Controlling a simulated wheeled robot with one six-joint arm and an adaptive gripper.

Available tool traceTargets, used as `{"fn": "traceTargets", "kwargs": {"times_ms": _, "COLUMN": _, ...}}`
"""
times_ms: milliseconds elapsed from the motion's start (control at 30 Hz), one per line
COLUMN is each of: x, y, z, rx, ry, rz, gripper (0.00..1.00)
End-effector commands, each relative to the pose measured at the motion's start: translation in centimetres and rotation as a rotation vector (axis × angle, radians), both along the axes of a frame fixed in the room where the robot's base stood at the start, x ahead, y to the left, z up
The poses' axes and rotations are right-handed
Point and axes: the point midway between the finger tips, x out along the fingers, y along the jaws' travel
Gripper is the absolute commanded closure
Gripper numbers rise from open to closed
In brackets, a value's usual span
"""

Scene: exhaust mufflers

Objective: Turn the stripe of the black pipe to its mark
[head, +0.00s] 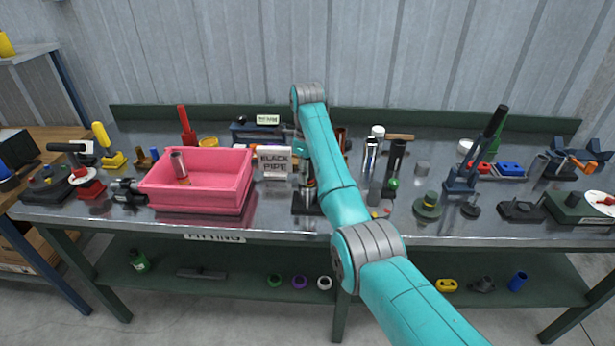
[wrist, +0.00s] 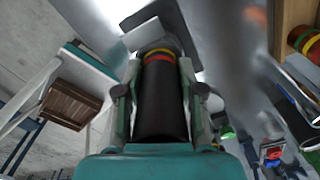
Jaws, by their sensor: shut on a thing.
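The black pipe (wrist: 162,105) fills the middle of the wrist view, between the two fingers of my gripper (wrist: 160,88), which is shut on it. Red and yellow bands (wrist: 159,55) ring its far end, next to a grey block-like piece (wrist: 145,32). I cannot make out a lengthwise stripe or its mark. In the head view my gripper (head: 306,172) is low over a dark base (head: 306,206), partly hidden by my arm.
A pink bin (head: 198,198) with a metal tube (head: 179,165) in it stands to the left. Right of my arm are a dark cylinder (head: 396,157), a silver can (head: 370,155) and a green-topped base (head: 428,207).

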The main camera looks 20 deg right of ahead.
Motion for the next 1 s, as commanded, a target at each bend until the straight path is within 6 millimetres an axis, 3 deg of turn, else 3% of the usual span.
{"fn": "traceTargets", "kwargs": {"times_ms": 33, "x": 0.0, "y": 0.04, "z": 0.01, "rx": 0.0, "ry": 0.0, "rz": 0.001, "gripper": 0.55}}
{"fn": "traceTargets", "kwargs": {"times_ms": 133, "x": 0.0, "y": 0.04, "z": 0.01, "rx": 0.0, "ry": 0.0, "rz": 0.001, "gripper": 0.33}}
{"fn": "traceTargets", "kwargs": {"times_ms": 567, "x": -0.01, "y": 0.02, "z": 0.0, "rx": 0.0, "ry": 0.0, "rz": 0.036, "gripper": 0.33}}
{"fn": "traceTargets", "kwargs": {"times_ms": 1000, "x": -0.12, "y": 0.1, "z": 0.0, "rx": 0.0, "ry": 0.0, "rz": 0.429, "gripper": 0.33}}
